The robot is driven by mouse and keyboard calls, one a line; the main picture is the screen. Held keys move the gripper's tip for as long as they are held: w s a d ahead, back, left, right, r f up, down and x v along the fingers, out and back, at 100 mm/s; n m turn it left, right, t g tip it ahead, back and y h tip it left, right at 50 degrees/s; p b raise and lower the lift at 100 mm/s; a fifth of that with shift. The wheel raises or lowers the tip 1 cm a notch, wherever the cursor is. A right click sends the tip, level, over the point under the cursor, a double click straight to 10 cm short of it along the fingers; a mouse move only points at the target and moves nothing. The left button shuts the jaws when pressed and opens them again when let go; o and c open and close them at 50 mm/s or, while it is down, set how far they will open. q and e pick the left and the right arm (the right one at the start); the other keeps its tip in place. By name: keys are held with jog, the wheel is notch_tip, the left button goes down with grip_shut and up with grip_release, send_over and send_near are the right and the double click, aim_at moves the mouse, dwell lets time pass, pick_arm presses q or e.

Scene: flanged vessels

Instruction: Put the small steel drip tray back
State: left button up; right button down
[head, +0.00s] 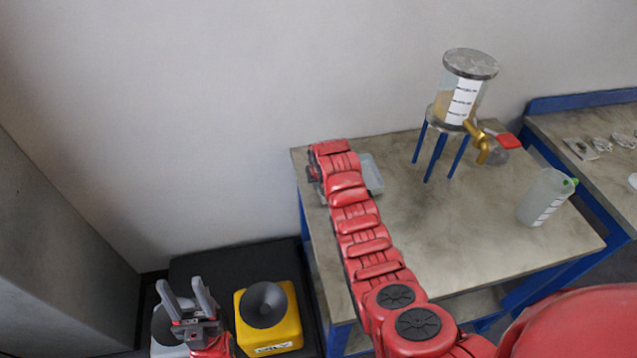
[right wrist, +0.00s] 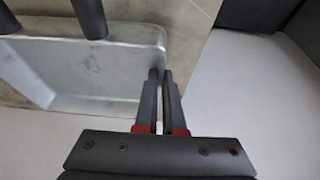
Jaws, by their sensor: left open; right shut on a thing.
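The small steel drip tray (head: 372,174) is a shallow grey pan at the back left of the table, partly hidden behind my right arm in the head view. The right wrist view shows its inside and rim (right wrist: 95,105) close up. My right gripper (right wrist: 161,76) is shut on the tray's edge at one corner. I cannot tell whether the tray rests on the table or is just above it. The clear vessel (head: 462,92) with a brass tap (head: 480,143) stands on a blue-legged stand to the right. My left gripper (head: 184,290) is open and empty, low at the left.
A yellow box (head: 270,325) with a dark funnel sits on a black platform near my left gripper. Two dark posts (right wrist: 88,18) overlap the tray in the wrist view. The table's middle is clear.

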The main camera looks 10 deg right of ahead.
jog(key=shift+f, duration=0.45)
jog(key=shift+f, duration=0.1)
jog(key=c, duration=1)
grip_release()
